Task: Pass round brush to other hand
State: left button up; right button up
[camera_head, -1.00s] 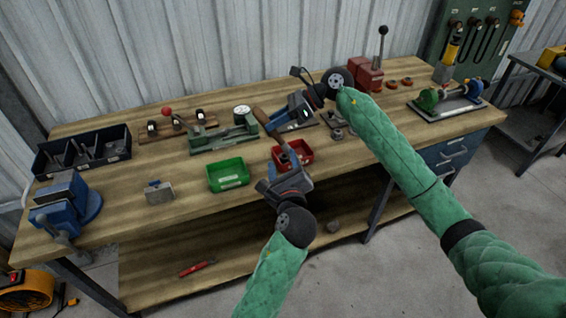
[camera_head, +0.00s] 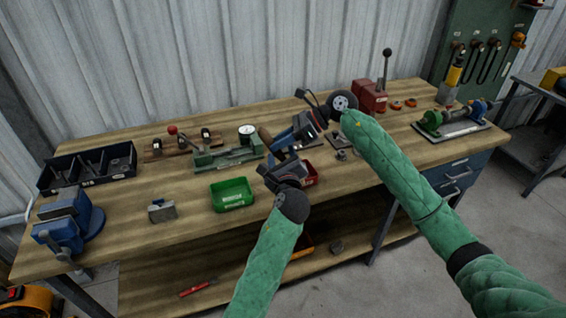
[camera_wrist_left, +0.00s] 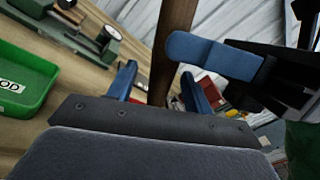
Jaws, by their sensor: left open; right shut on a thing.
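The round brush shows as a brown wooden handle (camera_head: 265,135) in the head view, slanting past my right gripper (camera_head: 298,135). My right gripper is shut on it above the bench. My left gripper (camera_head: 282,165) is open, just below and in front of the right one. In the left wrist view the brown handle (camera_wrist_left: 174,45) runs down between the open blue fingers of my left gripper (camera_wrist_left: 158,88). A blue finger of my right gripper (camera_wrist_left: 215,56) lies right beside the handle there. The brush's bristle end is not clearly visible.
Below the grippers on the workbench (camera_head: 185,230) are a green bin (camera_head: 232,195) and a partly hidden red bin (camera_head: 311,174). A dial gauge fixture (camera_head: 225,155) stands behind. A blue vise (camera_head: 68,225) and a black divided tray (camera_head: 88,170) are at the left.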

pick_arm(q)
jog(key=shift+w, duration=0.25)
jog(key=c, duration=1.1)
pick_arm(e)
jog(key=o, duration=1.1)
jog(key=shift+c, duration=0.2)
